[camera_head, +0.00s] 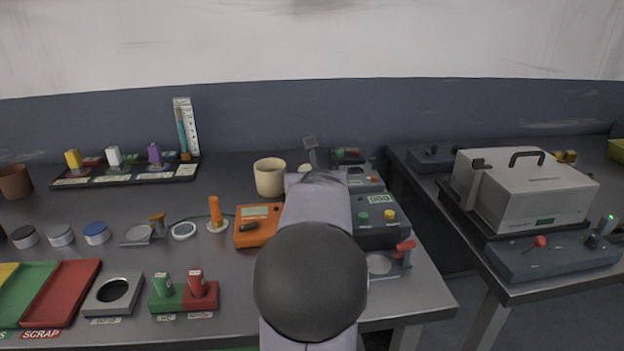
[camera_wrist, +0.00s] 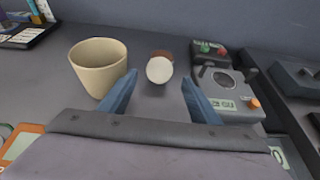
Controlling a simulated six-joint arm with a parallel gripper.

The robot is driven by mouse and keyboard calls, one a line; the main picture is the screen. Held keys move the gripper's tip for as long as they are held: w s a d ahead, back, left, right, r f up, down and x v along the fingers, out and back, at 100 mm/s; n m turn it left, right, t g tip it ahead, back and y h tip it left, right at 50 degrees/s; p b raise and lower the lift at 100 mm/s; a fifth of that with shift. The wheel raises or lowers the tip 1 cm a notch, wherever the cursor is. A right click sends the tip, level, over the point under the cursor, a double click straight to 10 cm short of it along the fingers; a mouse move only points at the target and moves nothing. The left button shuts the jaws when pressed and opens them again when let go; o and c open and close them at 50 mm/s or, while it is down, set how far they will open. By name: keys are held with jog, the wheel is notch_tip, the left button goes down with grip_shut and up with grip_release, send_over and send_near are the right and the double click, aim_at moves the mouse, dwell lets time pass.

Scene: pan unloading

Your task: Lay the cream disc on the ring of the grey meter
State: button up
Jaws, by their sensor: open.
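The cream disc (camera_wrist: 159,70) is a pale round shape ahead of my gripper in the wrist view. It shows near the gap between the fingertips, apart from both. In the head view a small cream patch (camera_head: 304,168) shows beside my arm. My gripper (camera_wrist: 160,78) is open and empty, with a blue finger on each side; in the head view my arm hides most of it. The grey meter (camera_wrist: 228,104) is to the right of the right finger, with a dark round ring (camera_wrist: 222,84) on top, a display and an orange knob. Nothing lies on the ring.
A cream cup (camera_wrist: 98,72) stands close to the left finger. A brown round thing (camera_wrist: 160,54) is just behind the disc. A grey box with green and red buttons (camera_wrist: 208,48) stands behind the meter. An orange meter (camera_head: 256,226) is left of my arm.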

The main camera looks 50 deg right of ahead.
jog(key=v, duration=0.5)
jog(key=shift+p, duration=0.4)
jog(key=shift+c, duration=1.2)
jog(key=shift+a+r+p, duration=0.1)
jog(key=shift+r+p, duration=0.05)
jog(key=shift+p, duration=0.15)
jog(key=shift+a+r+p, duration=0.1)
jog(key=shift+r+p, duration=0.15)
jog(key=shift+p, duration=0.7)
jog(key=shift+f, duration=0.15)
